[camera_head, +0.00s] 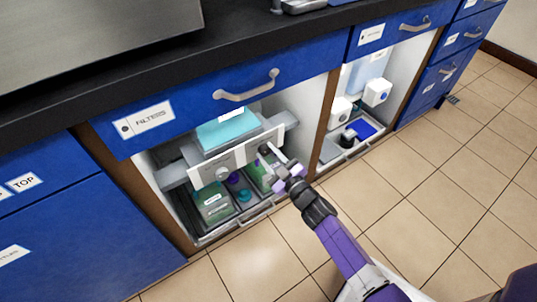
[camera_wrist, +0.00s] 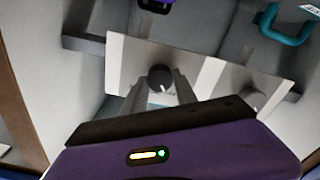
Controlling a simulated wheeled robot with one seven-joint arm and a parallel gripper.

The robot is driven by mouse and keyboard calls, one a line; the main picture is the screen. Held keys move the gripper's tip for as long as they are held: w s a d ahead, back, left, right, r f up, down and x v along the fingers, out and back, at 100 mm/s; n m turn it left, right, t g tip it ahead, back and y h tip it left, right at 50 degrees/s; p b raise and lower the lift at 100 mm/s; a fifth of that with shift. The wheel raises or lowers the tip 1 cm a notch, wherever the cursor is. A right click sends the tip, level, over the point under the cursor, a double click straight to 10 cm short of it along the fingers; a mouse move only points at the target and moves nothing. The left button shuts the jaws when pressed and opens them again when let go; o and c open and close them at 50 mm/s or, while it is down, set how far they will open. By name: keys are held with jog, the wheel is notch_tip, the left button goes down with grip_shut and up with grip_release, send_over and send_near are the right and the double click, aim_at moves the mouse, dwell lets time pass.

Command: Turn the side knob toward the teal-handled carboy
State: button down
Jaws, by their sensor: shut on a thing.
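A pale panel (camera_head: 240,160) spans the open cabinet bay, with a dark round knob (camera_wrist: 160,76) and a pale grey knob (camera_wrist: 238,84) on it. My gripper (camera_wrist: 160,88) is shut on the dark knob, one finger on each side. A small white mark shows on the dark knob's lower part. In the head view my gripper (camera_head: 272,158) reaches the panel's right end and partly hides the dark knob. The teal handle (camera_wrist: 286,26) is at the upper right of the wrist view. A purple handle (camera_wrist: 157,5) is cut off at the top edge.
Green-filled containers (camera_head: 212,205) stand in a tray below the panel. A blue drawer (camera_head: 215,97) and dark countertop overhang the bay. A brown post (camera_head: 325,125) separates it from another open bay on the right. The tiled floor (camera_head: 420,160) in front is clear.

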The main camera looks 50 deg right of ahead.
jog(key=shift+n, duration=0.6)
jog(key=c, duration=1)
grip_release()
jog(key=shift+o, duration=0.2)
jog(key=p+v, duration=0.1)
jog(key=v, duration=0.7)
jog(key=shift+d, duration=0.1)
